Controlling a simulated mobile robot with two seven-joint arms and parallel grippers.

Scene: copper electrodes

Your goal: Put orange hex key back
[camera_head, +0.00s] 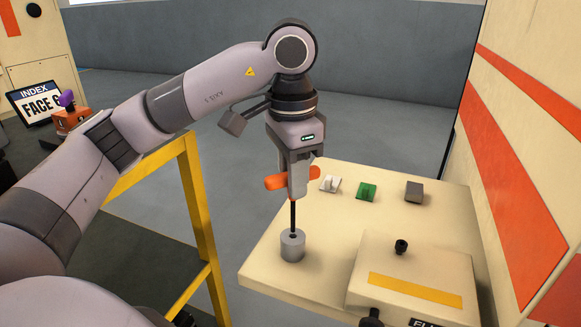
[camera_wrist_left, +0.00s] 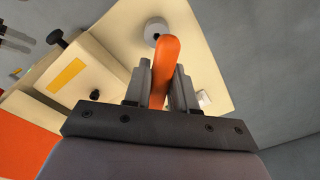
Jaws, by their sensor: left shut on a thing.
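The orange hex key has an orange T-handle (camera_head: 275,182) and a dark shaft (camera_head: 293,216) that points straight down. My left gripper (camera_head: 298,187) is shut on the handle, with the handle sticking out on both sides of the fingers. The shaft's lower end meets the top of a grey cylindrical holder (camera_head: 292,246) on the cream table; I cannot tell how deep it sits. In the left wrist view the orange handle (camera_wrist_left: 166,70) lies between the fingers, and the grey holder (camera_wrist_left: 156,30) shows just beyond it. My right gripper is not in view.
The cream table (camera_head: 262,272) also carries a white piece (camera_head: 330,184), a green piece (camera_head: 366,191) and a dark grey block (camera_head: 414,191). A cream box (camera_head: 415,270) with a yellow stripe and black knobs stands at front right. A yellow frame (camera_head: 196,200) is left; a striped wall (camera_head: 520,140) is right.

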